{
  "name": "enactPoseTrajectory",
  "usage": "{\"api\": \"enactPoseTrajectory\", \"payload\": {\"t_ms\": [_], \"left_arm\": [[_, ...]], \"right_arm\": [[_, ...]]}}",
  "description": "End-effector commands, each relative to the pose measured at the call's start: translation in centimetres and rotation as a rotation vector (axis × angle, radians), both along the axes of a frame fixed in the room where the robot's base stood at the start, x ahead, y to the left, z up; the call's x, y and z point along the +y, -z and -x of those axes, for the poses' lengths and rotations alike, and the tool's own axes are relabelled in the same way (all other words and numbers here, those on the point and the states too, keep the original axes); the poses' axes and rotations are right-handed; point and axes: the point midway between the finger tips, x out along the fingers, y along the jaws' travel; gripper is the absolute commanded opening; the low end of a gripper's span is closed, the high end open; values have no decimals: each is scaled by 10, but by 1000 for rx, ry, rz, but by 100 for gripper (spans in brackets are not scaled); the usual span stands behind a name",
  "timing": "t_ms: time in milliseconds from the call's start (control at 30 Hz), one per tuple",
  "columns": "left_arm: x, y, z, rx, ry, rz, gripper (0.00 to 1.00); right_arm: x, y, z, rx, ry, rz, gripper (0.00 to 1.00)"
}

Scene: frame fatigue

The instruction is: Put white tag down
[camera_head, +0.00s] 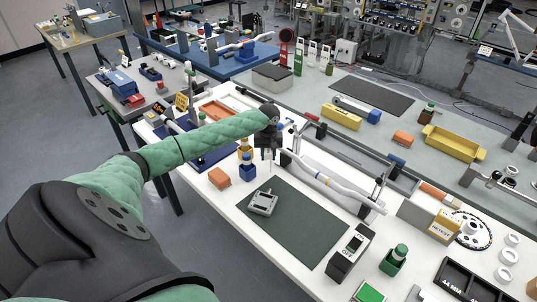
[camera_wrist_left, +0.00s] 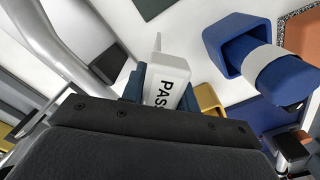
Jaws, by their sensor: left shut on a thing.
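The white tag (camera_wrist_left: 170,78) shows in the left wrist view, with part of the word "PASS" in black on it. My left gripper (camera_wrist_left: 158,88) is shut on it, with its blue fingers on either side and the tag's lower part hidden behind the dark gripper body. In the head view my left gripper (camera_head: 267,157) points down over the white table, behind the dark green mat (camera_head: 304,226) and left of a pale tubular frame (camera_head: 325,182). The tag is too small there to make out clearly. I cannot tell whether it touches the table.
A blue holder with a blue plug (camera_head: 247,170) stands close left of the gripper, with an orange block (camera_head: 219,178) beside it. A yellow holder (camera_head: 245,146) is behind. A grey device (camera_head: 263,203) lies on the mat; the mat's right part is clear.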

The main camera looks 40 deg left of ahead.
Motion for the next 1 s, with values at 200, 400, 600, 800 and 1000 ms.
{"api": "enactPoseTrajectory", "payload": {"t_ms": [200, 400, 600, 800, 1000], "left_arm": [[0, 6, 0, 0, 1, 0, 3], [0, 7, 0, 0, 0, 0, 3], [0, 8, 0, -1, 0, -1, 52], [0, 8, 0, -1, 0, -1, 52], [0, 2, -1, -2, 1, -1, 52]], "right_arm": [[-3, 3, 2, -4, -2, 1, 100], [-3, 3, 3, -3, -2, 2, 100], [-4, 4, 5, -2, -1, 3, 100], [-6, 4, 3, -3, -1, 5, 100], [-5, 7, 2, 0, -1, 5, 100]]}}
